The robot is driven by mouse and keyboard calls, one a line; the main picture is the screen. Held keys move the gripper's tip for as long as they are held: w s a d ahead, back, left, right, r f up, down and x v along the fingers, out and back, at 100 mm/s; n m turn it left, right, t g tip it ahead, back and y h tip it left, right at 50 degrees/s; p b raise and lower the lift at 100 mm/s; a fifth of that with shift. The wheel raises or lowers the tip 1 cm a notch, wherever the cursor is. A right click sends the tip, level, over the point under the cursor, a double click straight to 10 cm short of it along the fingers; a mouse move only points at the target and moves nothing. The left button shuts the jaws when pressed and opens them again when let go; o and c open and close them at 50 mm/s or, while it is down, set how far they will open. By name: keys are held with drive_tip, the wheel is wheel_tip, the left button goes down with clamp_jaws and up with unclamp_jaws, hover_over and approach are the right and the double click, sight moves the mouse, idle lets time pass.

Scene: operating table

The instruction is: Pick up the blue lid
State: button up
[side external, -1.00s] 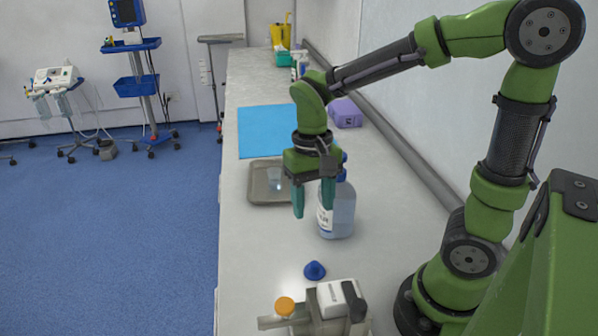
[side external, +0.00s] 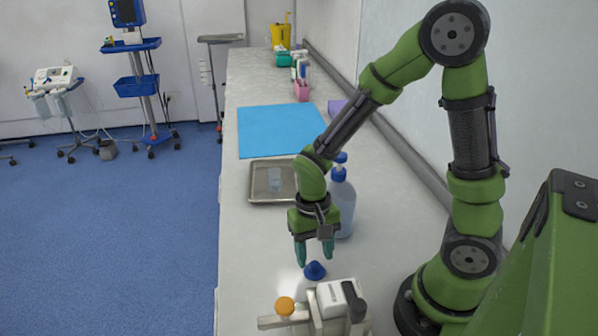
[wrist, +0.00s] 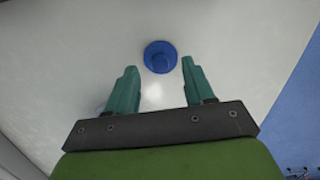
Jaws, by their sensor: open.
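The blue lid (side external: 314,271) lies on the pale worktop, just in front of the white device. In the wrist view the lid (wrist: 160,57) is a round blue disc with a raised middle, a little beyond the fingertips and between their lines. My gripper (side external: 315,262) is above and close to the lid in the side view, pointing down. Its teal fingers are apart and empty, as the wrist view also shows at the gripper (wrist: 160,66). The exact gap between the fingertips and the lid is hard to judge.
A clear bottle with a blue cap (side external: 341,200) stands just behind my gripper. A metal tray (side external: 258,190) holding a clear cup and a blue mat (side external: 275,130) lie farther back. A white and grey device with an orange knob (side external: 285,306) is close in front of the lid.

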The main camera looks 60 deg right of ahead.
wheel_tip(320, 180, down, 2)
drive_tip(key=shift+s+f, duration=0.1)
clamp_jaws()
idle(0.4)
